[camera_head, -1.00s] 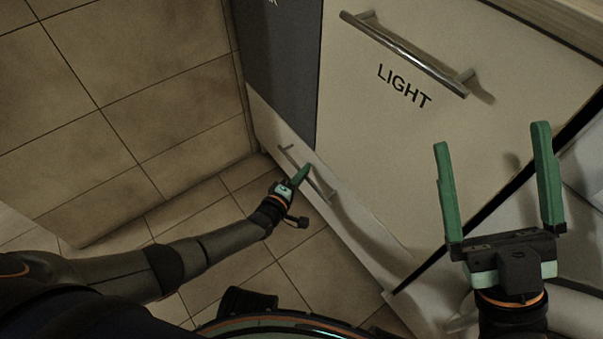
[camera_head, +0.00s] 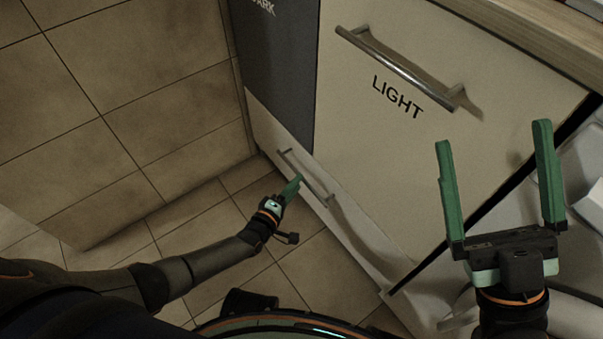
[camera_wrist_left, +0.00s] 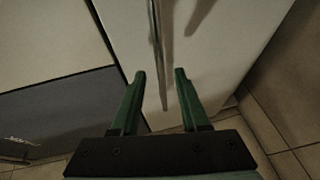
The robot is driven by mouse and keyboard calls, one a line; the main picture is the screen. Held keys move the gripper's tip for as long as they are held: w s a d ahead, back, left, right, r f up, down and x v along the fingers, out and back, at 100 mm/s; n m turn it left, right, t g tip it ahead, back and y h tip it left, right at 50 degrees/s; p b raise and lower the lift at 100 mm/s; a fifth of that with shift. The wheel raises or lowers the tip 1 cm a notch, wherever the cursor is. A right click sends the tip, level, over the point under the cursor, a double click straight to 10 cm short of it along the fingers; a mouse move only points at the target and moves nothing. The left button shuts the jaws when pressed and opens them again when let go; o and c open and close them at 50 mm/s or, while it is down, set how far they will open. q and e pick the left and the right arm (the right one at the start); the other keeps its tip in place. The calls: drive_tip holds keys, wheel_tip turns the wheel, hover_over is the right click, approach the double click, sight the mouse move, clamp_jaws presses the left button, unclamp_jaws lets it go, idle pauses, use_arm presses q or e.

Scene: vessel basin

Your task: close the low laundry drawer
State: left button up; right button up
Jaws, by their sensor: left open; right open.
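The low laundry drawer is the white front (camera_head: 345,218) below the LIGHT and dark panels, close to the floor. It carries a slim metal bar handle (camera_head: 318,190). The drawer front (camera_wrist_left: 215,45) and its handle (camera_wrist_left: 160,50) also show in the left wrist view. I cannot tell how far the drawer stands out. My left gripper (camera_head: 296,180) is open at the handle; in the left wrist view the bar appears between its fingers (camera_wrist_left: 160,75), contact unclear. My right gripper (camera_head: 492,150) is open and empty, raised before the cabinet on the right.
Above is the white LIGHT front (camera_head: 430,150) with a large bar handle (camera_head: 400,70), beside a dark grey front (camera_head: 278,75). A tiled wall (camera_head: 130,100) bounds the left. Tiled floor (camera_head: 235,260) lies open below my left arm. A wooden countertop (camera_head: 560,30) edges the top right.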

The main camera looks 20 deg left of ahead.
use_arm(q)
drive_tip(key=p+v, duration=0.2)
drive_tip(key=v, duration=0.6)
use_arm(e)
drive_tip(key=r, duration=0.4)
drive_tip(key=shift+s+d, duration=0.15)
drive_tip(key=shift+d, duration=0.1)
use_arm(q)
drive_tip(key=shift+s, duration=0.1)
use_arm(e)
drive_tip(key=shift+r, duration=0.1)
